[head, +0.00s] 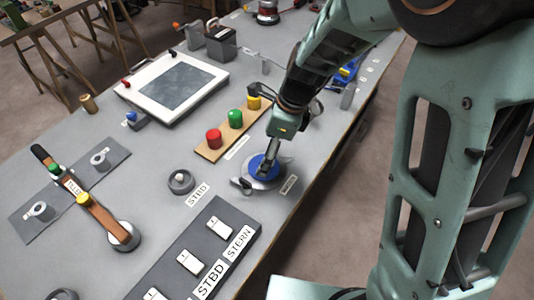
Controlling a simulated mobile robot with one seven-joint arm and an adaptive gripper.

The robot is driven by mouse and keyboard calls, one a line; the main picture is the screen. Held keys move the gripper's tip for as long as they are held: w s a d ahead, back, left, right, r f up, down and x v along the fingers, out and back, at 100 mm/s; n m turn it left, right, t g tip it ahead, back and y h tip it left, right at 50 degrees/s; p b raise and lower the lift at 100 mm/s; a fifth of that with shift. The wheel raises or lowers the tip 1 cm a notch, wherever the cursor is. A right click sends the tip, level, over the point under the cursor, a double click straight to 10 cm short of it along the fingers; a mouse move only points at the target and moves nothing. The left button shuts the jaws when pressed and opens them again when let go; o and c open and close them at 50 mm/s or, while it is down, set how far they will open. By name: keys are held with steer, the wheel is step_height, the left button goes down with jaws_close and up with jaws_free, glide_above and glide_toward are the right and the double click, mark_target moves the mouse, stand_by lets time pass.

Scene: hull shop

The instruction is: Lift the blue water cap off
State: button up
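The blue water cap (257,168) sits on a round grey fitting (268,183) on the grey bench, right of the picture's middle. My gripper (268,158) points down at the cap from above and its fingertips overlap the cap's far side. The fingers look narrow and partly hide the cap. I cannot tell whether they touch it or how far apart they are. A small label lies on the bench to the right of the fitting.
A wooden board with red (214,138), green (235,118) and yellow (254,102) caps stands just behind. A grey ring (181,182) lies to the left. A dark STBD/STERN switch panel (225,213) lies in front. The bench's right edge is close to the fitting.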

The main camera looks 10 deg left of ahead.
steer(key=shift+w+b+x, duration=0.1)
steer(key=shift+b+x, duration=0.15)
steer(key=shift+x, duration=1.15)
steer(key=shift+w+b+x, duration=0.15)
steer(key=shift+b+x, duration=0.05)
steer(key=shift+x, duration=1.15)
steer(key=shift+d, duration=0.15)
steer(key=shift+c, duration=0.4)
steer(key=c, duration=1.3)
steer(key=shift+s+d, duration=0.1)
steer(key=shift+s, duration=0.05)
steer(key=c, duration=0.3)
steer(key=shift+f, duration=0.1)
